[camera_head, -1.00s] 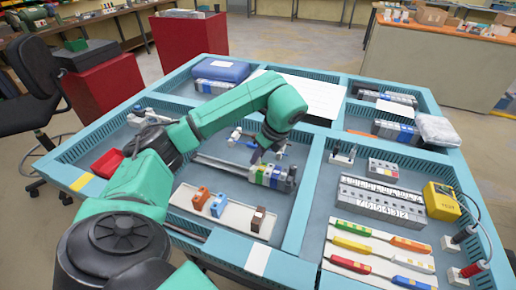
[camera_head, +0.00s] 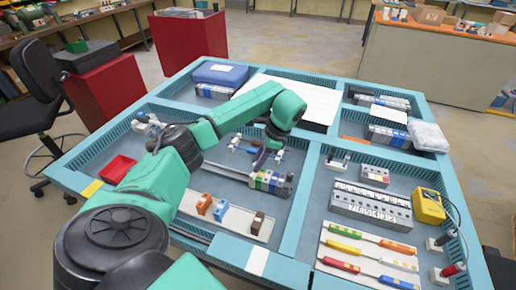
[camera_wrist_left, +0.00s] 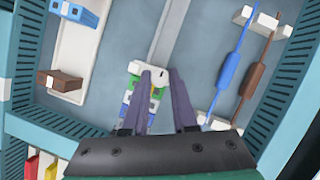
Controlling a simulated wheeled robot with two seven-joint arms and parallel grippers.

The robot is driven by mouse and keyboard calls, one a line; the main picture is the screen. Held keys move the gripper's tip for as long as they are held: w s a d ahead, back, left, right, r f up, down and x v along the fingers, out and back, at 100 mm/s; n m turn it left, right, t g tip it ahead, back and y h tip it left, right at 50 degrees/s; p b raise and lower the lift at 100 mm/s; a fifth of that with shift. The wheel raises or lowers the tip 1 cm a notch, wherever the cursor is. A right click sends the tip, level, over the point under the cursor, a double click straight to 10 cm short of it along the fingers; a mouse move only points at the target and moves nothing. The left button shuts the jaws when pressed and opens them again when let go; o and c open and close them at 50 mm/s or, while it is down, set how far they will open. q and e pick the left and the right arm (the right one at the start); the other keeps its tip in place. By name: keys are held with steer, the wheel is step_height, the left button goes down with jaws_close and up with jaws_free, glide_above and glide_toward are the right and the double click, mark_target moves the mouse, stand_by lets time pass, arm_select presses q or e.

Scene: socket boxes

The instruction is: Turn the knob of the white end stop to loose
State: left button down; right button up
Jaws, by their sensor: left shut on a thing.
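The white end stop (camera_wrist_left: 155,72) sits on the grey rail at the end of a row of coloured terminal blocks (camera_wrist_left: 135,104). My left gripper (camera_wrist_left: 160,74) reaches down over it, its two purple fingers shut on the end stop's knob area. The fingers partly hide the end stop and blocks, and the knob's setting cannot be read. In the head view, the left gripper (camera_head: 259,163) is above the left end of the block row (camera_head: 272,182). The end stop is too small there to make out clearly. My right gripper is not in view.
A white tray (camera_head: 238,222) with orange, blue and brown blocks lies in front of the rail. Blue and brown cables (camera_wrist_left: 232,75) with white ends lie beside it. Blue divider walls (camera_head: 303,200) edge the compartment. A red bin (camera_head: 118,170) stands at left.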

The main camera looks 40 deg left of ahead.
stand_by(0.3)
arm_select(q)
steer(key=c, duration=1)
jaws_free()
steer(key=p+v, duration=0.5)
steer(key=v, duration=0.9)
steer(key=shift+w+r, duration=0.15)
steer(key=shift+r, duration=0.15)
